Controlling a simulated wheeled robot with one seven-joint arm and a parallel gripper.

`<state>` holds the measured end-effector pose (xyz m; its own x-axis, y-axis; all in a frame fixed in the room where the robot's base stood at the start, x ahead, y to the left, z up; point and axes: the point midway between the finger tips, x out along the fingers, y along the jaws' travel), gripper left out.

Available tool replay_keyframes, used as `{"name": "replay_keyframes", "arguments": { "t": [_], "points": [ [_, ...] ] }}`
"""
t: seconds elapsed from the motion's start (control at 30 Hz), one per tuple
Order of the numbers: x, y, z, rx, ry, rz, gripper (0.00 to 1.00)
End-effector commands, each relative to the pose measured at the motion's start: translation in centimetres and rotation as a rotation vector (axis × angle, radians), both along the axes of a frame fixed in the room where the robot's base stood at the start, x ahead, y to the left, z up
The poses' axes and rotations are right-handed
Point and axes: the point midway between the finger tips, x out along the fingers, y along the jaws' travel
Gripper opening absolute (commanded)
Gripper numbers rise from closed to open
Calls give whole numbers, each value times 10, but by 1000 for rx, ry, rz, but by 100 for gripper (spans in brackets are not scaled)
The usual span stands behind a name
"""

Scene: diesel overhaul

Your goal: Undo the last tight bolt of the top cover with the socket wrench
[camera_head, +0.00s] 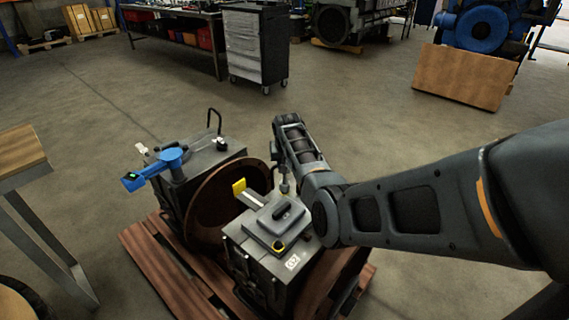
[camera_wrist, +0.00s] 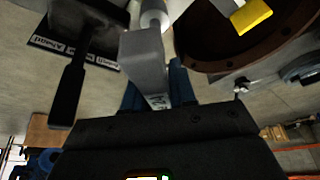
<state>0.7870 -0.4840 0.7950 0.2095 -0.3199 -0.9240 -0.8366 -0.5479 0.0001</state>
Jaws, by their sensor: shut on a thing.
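The top cover (camera_head: 262,232), a grey plate with a dark raised handle, lies on the engine block at centre. A yellow-ringed round fitting (camera_head: 278,246) shows at its near corner; I cannot tell whether it is a bolt. In the wrist view my gripper (camera_wrist: 155,97) is shut on a grey marked bar, the socket wrench (camera_wrist: 146,58). A round pale socket end (camera_wrist: 153,18) is at the bar's far end. In the head view a grey upright piece (camera_head: 284,184) stands behind the cover below my wrist. Whether the socket is seated on a bolt is hidden.
A yellow-tipped grey bar (camera_head: 239,186) sticks out beside the cover; a large brown ring (camera_head: 205,205) stands behind it. The engine rests on a wooden pallet (camera_head: 150,258).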

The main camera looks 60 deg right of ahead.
Motion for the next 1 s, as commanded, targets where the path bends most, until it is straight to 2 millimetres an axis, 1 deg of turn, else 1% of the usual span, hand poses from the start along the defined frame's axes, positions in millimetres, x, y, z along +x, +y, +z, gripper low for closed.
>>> {"name": "replay_keyframes", "arguments": {
  "t": [0.57, 1.0],
  "points": [
    [1, -2, -2, -1, -2, -388, 0],
    [1, -3, -3, -1, -2, -722, 0]
  ]
}}
